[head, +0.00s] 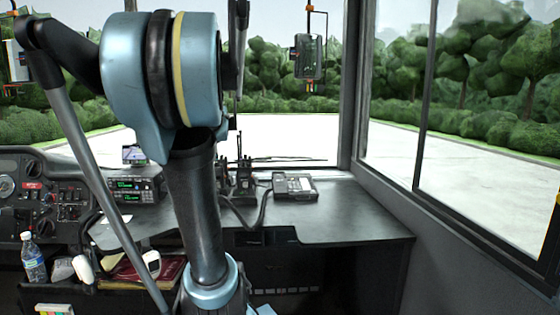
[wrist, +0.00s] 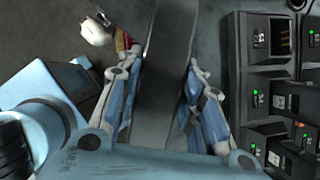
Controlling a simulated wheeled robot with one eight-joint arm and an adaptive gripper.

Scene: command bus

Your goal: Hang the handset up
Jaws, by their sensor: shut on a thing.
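The handset (wrist: 168,62) is a long dark bar in the wrist view. My gripper (wrist: 160,100) is shut on it, with one blue-grey finger along each side. The handset runs up out of the top of that view. In the head view, my own arm hides my gripper and the handset. The desk phone base (head: 294,187) sits flat on the dark counter, right of my arm. A dark cord (head: 262,210) runs from beside it down and left, toward my arm. I cannot make out the handset's cradle clearly.
In the wrist view, a bank of black radio chargers (wrist: 252,90) with green lights stands right of my gripper. In the head view, upright radios (head: 244,178) stand left of the phone base. The counter (head: 345,212) is clear to the right. A bottle (head: 33,260) stands at lower left.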

